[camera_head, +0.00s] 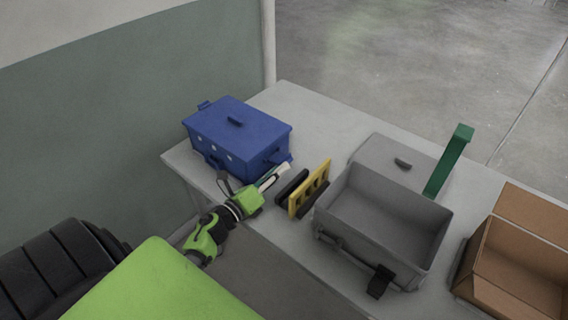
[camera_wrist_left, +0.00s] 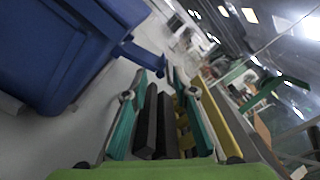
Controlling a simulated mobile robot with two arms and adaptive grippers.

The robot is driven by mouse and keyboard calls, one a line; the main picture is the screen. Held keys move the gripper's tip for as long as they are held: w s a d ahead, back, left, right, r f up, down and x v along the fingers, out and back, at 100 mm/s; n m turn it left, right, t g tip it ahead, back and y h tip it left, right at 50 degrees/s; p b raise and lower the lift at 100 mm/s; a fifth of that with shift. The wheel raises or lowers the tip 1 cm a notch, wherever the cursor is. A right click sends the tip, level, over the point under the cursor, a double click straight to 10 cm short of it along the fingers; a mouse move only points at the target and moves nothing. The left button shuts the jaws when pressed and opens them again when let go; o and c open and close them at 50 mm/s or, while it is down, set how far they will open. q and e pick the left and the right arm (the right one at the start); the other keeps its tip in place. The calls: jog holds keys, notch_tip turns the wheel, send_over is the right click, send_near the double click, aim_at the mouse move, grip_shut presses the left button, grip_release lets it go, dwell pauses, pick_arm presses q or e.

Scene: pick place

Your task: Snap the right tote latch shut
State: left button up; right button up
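A blue tote (camera_head: 236,133) with its lid on stands on the table's left part. A dark blue latch or handle (camera_head: 277,157) sticks out from its right side; I cannot tell its exact state. The blue tote (camera_wrist_left: 62,45) fills the upper left of the left wrist view, with a blue arm-like part (camera_wrist_left: 140,55) reaching right. My left gripper (camera_head: 276,175) is beside the tote's front right corner, near that part. In the left wrist view its teal-padded fingers (camera_wrist_left: 158,85) are apart, with nothing clearly held between them. My right gripper is not in view.
Black blocks (camera_head: 292,187) and a yellow slotted rack (camera_head: 310,188) stand just right of my left gripper. An open grey tote (camera_head: 383,215), a grey lid (camera_head: 385,155), a green post (camera_head: 448,160) and an open cardboard box (camera_head: 515,260) lie further right. The table's back left is clear.

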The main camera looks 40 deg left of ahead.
aim_at(280, 158)
pick_arm(q)
jog(key=shift+w, duration=1.05)
jog(key=shift+w+d, duration=0.1)
jog(key=shift+w, duration=0.35)
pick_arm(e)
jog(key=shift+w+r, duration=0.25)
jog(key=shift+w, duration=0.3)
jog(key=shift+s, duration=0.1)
pick_arm(q)
grip_shut()
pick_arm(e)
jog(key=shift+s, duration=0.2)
